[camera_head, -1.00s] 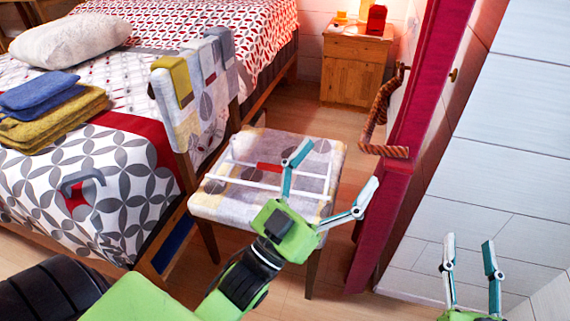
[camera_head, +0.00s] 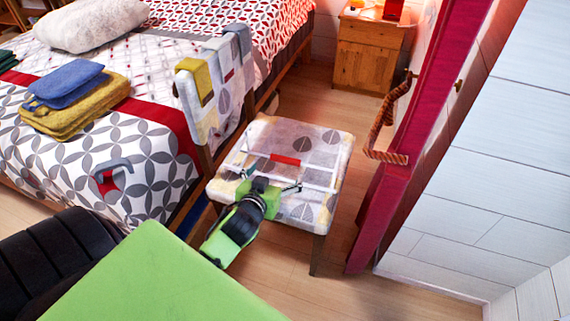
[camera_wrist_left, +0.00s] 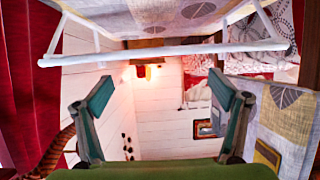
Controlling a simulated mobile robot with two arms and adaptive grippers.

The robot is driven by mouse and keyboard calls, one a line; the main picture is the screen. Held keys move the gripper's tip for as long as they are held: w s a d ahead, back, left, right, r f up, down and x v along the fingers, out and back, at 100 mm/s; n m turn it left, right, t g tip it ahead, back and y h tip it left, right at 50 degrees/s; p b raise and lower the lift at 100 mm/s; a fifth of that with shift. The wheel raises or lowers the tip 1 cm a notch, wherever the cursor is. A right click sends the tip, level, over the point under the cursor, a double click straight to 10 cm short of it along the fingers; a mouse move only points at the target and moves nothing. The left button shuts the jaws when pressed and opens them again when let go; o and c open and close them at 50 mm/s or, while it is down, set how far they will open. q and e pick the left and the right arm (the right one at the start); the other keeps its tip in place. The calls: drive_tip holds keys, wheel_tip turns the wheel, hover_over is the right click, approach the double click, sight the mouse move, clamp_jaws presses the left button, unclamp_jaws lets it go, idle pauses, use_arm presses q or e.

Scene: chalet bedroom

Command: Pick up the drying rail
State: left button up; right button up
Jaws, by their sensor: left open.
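The drying rail (camera_head: 320,187) is a white frame of thin bars lying on the patterned seat of a chair (camera_head: 310,135). In the left wrist view, a long white bar of the rail (camera_wrist_left: 170,49) crosses the upper part, with slanting side bars. My left gripper (camera_head: 269,182) is over the front part of the seat, at the rail's near bar. Its fingers are spread on either side. In the left wrist view, the open gripper (camera_wrist_left: 162,92) has nothing between its fingers, and the bar shows beyond the fingertips. My arm hides part of the rail. My right gripper is out of view.
The bed (camera_head: 60,160) with folded towels (camera_head: 75,105) stands left of the chair. A red post (camera_head: 400,170) and white wall are close on the right. A wooden nightstand (camera_head: 370,55) stands behind. Floor is bare right of the chair's front.

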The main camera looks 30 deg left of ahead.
sight(285, 159)
use_arm(q)
drive_tip(key=b+x, duration=0.1)
drive_tip(key=x, duration=0.4)
drive_tip(key=shift+w+f, duration=0.1)
drive_tip(key=shift+w, duration=0.05)
drive_tip(key=b+x, duration=0.1)
drive_tip(key=x, duration=0.3)
drive_tip(key=shift+a+f, duration=0.1)
drive_tip(key=shift+w+a+f, duration=0.1)
drive_tip(key=shift+w+f, duration=0.05)
drive_tip(key=shift+w, duration=0.3)
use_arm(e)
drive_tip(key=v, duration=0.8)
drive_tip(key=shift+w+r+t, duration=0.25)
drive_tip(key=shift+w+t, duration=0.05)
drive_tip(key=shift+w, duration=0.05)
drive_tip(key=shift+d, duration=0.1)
use_arm(q)
drive_tip(key=c, duration=1.5)
